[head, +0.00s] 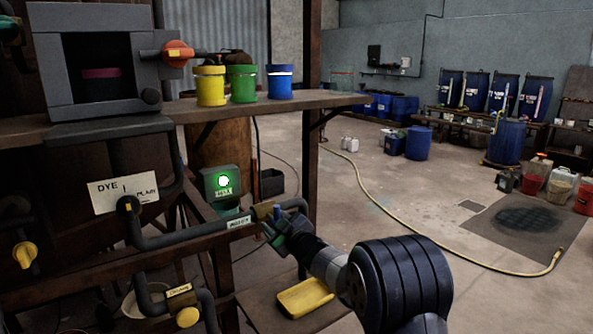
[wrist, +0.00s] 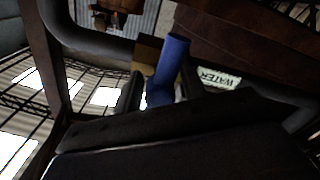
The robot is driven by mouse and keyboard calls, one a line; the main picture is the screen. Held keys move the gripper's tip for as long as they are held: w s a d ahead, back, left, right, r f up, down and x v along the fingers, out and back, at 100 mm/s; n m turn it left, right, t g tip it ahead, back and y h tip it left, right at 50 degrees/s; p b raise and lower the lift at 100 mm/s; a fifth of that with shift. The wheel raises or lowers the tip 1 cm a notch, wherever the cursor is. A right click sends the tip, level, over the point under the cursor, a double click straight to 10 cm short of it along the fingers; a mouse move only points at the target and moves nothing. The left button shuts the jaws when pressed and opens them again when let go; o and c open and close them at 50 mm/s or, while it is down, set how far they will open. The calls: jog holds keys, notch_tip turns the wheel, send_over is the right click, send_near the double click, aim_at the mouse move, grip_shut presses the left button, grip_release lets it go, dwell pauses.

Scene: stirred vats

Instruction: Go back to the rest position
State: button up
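My arm reaches in from the lower right of the head view. My gripper (head: 279,233) is at a brass valve (head: 263,211) on the dark pipe, beside a small white label. In the wrist view the valve's blue handle (wrist: 167,66) stands between the two dark fingers of my gripper (wrist: 160,92), in front of the brass body (wrist: 147,52). A small light gap shows between the left finger and the handle, so the fingers look open around it. The fingers hide part of the handle.
Yellow (head: 210,88), green (head: 242,84) and blue (head: 279,83) cups stand on the shelf above my gripper. A lit green button box (head: 222,183) is left of the valve. A wooden post (head: 311,120) rises behind. Open floor lies right, with a yellow hose (head: 400,231).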

jog(key=shift+n+b, duration=0.3)
jog(key=shift+n, duration=0.7)
